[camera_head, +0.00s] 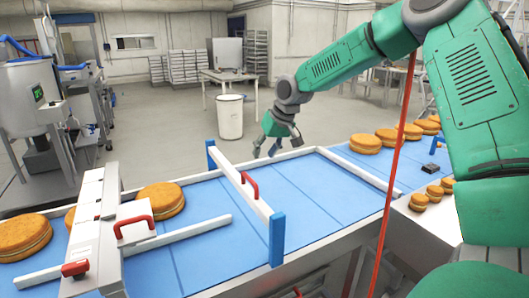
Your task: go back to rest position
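My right arm comes in from the right and reaches over the blue conveyor belt (290,195). Its gripper (276,148) hangs at the belt's far edge with its fingers pointing down and spread apart. Nothing shows between the fingers. My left gripper is not in view. Large filled rounds (161,200) lie on the belt at the left, one partly hidden behind a white machine. More large rounds (365,143) sit in a row on the belt at the right, and smaller rounds (434,193) sit on a white surface near my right arm.
A white machine with red handles (105,225) straddles the belt at the left. A white bar with blue posts (240,190) crosses mid-belt. A thin red strip (395,160) runs upright before the right side. A white bin (230,117) and table stand behind. The middle belt is bare.

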